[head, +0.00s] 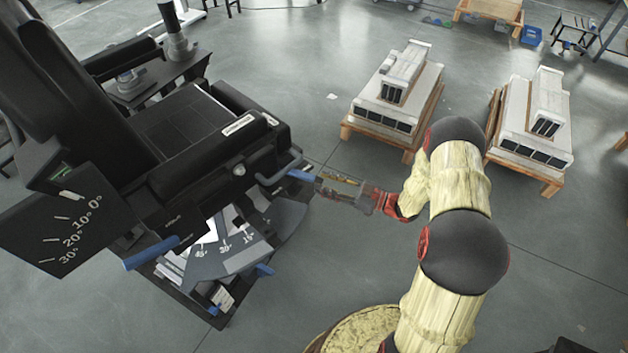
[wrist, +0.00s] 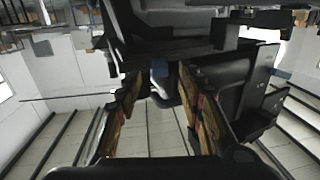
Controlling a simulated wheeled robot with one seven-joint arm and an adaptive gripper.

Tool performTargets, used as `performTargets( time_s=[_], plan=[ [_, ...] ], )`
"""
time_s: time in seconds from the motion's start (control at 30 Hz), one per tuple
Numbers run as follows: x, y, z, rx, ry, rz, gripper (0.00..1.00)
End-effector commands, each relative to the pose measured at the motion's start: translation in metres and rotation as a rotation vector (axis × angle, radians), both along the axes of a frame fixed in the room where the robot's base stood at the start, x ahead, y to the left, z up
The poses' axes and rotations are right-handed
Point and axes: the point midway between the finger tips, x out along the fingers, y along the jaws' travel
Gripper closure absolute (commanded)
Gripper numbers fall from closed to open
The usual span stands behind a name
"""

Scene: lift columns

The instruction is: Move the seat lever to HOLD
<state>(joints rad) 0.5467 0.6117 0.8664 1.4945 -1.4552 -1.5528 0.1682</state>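The black seat (head: 185,125) stands at the left of the head view. A bent grey lever with a blue grip (head: 299,174) sticks out from its near right side. My gripper (head: 318,180) is at the outer end of this grip. No HOLD mark is readable; small lettering on the side of the seat is too small to read.
Another blue handle (head: 152,252) sits at the seat's lower left, and a blue pedal-like tip (head: 264,270) is low at the base. An angle plate (head: 60,235) juts out at left. Pallets with white blocks (head: 395,100) stand behind. The floor between is clear.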

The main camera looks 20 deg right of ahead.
Motion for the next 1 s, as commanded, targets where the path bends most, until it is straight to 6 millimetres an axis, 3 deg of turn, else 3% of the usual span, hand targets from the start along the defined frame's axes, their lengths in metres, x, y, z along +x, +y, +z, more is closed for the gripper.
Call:
performTargets(
  time_s=[0.3, 0.67, 1.0],
  plan=[
    [0.025, 0.032, -0.001, -0.002, 0.0, 0.001, 0.62],
    [0.028, 0.035, 0.0, -0.002, 0.001, -0.002, 0.62],
    [0.028, 0.035, -0.001, -0.002, 0.001, -0.001, 0.81]
  ],
)
